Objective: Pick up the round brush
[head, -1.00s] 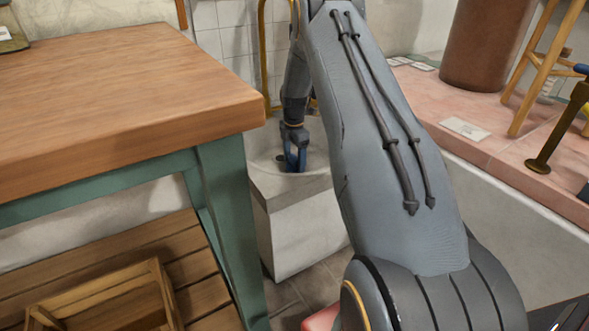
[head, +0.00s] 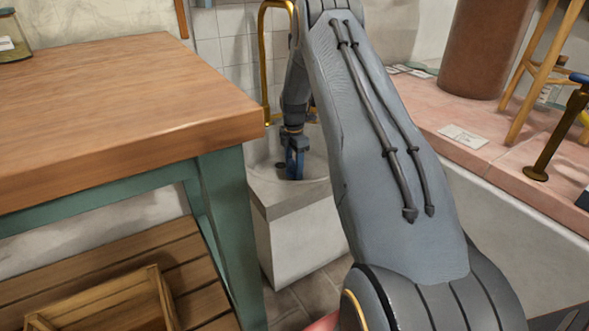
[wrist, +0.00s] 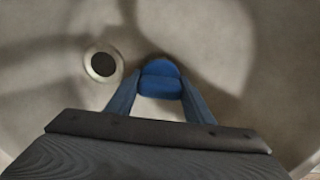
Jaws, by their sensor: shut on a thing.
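My gripper (head: 293,168) reaches down into the grey stone basin (head: 264,190), behind the table corner. In the wrist view, the two blue fingers of my gripper (wrist: 160,88) close in on a rounded blue thing between their tips, the round brush (wrist: 160,70). Its sides touch both fingers. It is seen from above; no bristles can be made out, and whether it touches the basin floor cannot be told. In the head view the brush cannot be told apart from the blue fingers.
A dark round drain (wrist: 103,64) lies left of the fingers in the basin. A wooden table (head: 120,90) stands left of my arm, with a brass tap pipe (head: 264,60) behind. A pink tiled ledge (head: 440,115) runs along the right.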

